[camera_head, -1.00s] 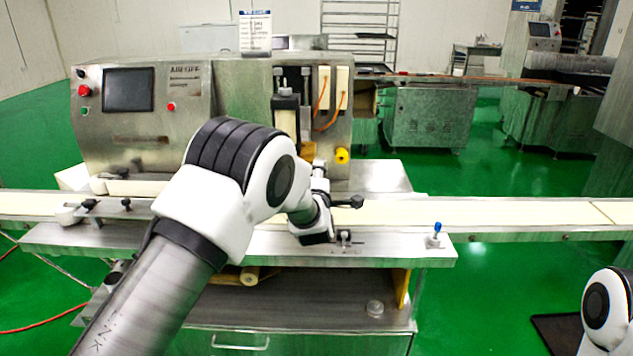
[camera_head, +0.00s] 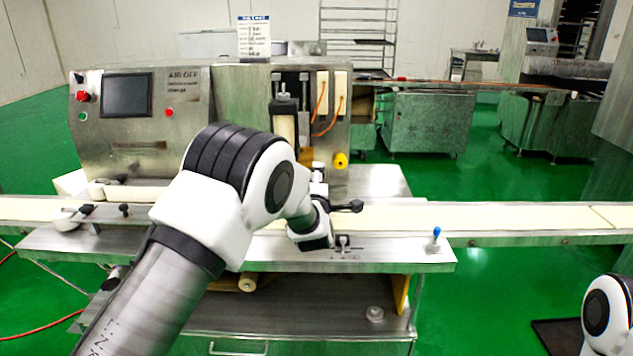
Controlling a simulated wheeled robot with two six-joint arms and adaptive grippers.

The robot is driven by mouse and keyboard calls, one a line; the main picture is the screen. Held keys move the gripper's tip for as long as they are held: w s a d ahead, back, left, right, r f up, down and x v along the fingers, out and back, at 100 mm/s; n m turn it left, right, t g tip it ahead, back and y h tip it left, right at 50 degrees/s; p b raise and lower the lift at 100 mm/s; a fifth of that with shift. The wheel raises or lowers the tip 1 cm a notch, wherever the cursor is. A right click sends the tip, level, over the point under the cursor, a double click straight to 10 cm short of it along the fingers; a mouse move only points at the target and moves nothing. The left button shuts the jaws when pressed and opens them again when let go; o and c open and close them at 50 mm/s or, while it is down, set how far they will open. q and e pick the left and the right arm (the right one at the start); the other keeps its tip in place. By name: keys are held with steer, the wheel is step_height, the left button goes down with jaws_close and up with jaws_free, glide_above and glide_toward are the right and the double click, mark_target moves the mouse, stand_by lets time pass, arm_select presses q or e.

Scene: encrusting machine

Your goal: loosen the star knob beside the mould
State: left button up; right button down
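My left arm crosses the front of the machine (camera_head: 190,85). Its wrist ends low over the conveyor, below the machine's central head (camera_head: 284,126). A black knob on a short horizontal rod (camera_head: 348,206) shows just right of the wrist. I cannot tell whether it is the star knob, or whether my gripper touches it. The fingers of my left gripper are not distinguishable behind the wrist, and the mould cannot be made out clearly. A yellow knob (camera_head: 341,160) sits on the machine's right lower side. My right arm shows only a joint at the lower right; its gripper is outside the view.
The pale conveyor belt (camera_head: 480,217) runs across the machine's front. A metal ledge (camera_head: 400,255) below it carries a small clamp (camera_head: 343,242) and a blue-tipped lever (camera_head: 436,235). Black knobs (camera_head: 124,209) stand at the left.

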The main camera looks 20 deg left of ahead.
arm_select(q)
steer(key=v, duration=0.7)
steer(key=shift+s, duration=0.2)
steer(key=shift+d, duration=0.15)
